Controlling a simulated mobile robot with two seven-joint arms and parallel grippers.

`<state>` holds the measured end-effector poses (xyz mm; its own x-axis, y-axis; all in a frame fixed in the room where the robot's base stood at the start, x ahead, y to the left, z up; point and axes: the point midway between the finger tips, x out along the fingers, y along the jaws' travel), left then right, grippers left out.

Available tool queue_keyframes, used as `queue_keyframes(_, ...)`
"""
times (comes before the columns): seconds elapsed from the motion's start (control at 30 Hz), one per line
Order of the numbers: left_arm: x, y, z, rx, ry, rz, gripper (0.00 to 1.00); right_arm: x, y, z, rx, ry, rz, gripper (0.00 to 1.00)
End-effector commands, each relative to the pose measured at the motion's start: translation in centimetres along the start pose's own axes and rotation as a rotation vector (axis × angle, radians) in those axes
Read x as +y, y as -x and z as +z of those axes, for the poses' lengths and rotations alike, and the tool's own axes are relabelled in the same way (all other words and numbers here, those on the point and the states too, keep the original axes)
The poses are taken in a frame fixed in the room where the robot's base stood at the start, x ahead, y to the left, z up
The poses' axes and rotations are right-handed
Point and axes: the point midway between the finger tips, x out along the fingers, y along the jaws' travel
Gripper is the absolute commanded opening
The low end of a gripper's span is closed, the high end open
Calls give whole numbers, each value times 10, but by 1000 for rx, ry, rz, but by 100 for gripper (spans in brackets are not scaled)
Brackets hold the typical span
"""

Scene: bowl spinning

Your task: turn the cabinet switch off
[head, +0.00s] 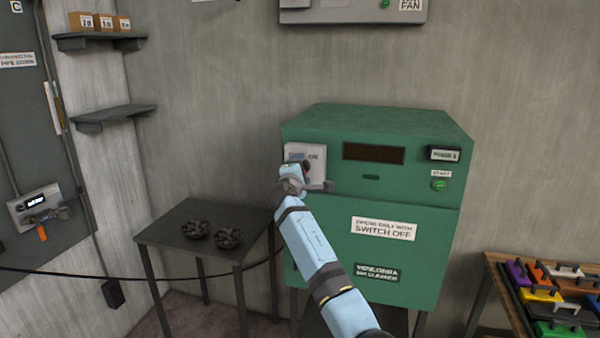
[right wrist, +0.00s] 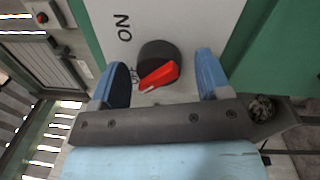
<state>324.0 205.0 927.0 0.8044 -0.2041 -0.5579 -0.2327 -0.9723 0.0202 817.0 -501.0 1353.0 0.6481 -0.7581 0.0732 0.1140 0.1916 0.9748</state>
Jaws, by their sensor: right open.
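The green cabinet (head: 400,235) stands against the wall, with a pale switch plate (head: 292,151) at its upper left front. In the right wrist view the switch is a round black knob (right wrist: 153,52) with a red lever (right wrist: 160,77). The lever slants, its white-marked end toward the lower left. An ON label (right wrist: 123,27) is above left of the knob; a second label beside the knob is partly hidden. My right gripper (right wrist: 161,62) is open, one finger on each side of the knob with visible gaps. In the head view my right gripper (head: 304,172) covers most of the knob.
A dark side table (head: 165,232) left of the cabinet holds two dark lumpy objects (head: 212,235). A green start button (head: 439,184) is at the cabinet's upper right. A wooden table (head: 500,290) with colored handled pieces stands at right. Shelves (head: 113,115) are on the left wall.

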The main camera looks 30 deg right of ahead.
Motion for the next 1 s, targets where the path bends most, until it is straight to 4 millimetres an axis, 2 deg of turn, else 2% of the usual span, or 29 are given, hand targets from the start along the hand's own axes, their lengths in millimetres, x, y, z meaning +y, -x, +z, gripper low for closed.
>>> queue_keyframes(0.17,1,-2,4,0,-5,2,0,-2,13,-1,1,-2,1,70)
queue_keyframes(0.27,1,-3,6,6,-16,6,0,-4,31,-1,2,-3,0,70)
queue_keyframes(0.5,0,-10,18,5,-30,13,0,-4,87,-1,1,-3,0,70)
queue_keyframes(0.7,1,-17,21,9,-29,17,0,-3,122,-1,2,-1,0,70)
queue_keyframes(0.83,2,-20,19,15,-28,18,0,-2,134,0,0,0,-1,70)
queue_keyframes(1.0,2,-20,18,16,-27,19,0,0,138,0,0,0,-1,70)
